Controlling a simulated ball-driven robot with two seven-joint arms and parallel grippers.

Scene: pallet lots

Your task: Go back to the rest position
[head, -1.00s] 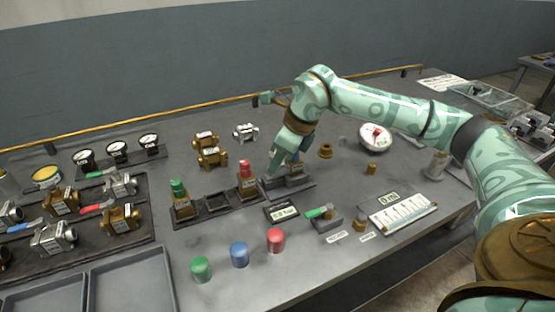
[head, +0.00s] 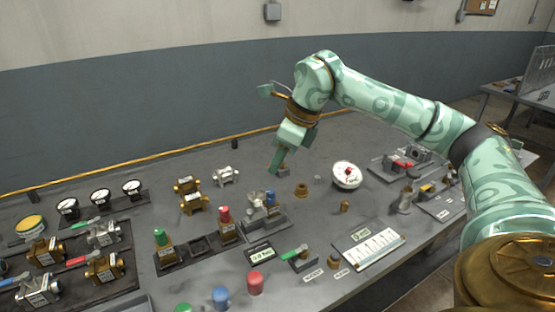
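My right gripper (head: 279,162) hangs in the air above the table, above and slightly right of a grey fixture (head: 270,221). One finger shows clearly, pointing down; the other is mostly hidden, so its opening is unclear. I see nothing clearly held in it. A silver and dark part (head: 262,199) sits on the fixture, apart from the gripper. My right arm reaches in from the right, its elbow raised. My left gripper is not in view.
Gauges (head: 100,197) and valves fill the left side. A yellow rail (head: 150,158) runs along the back edge.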

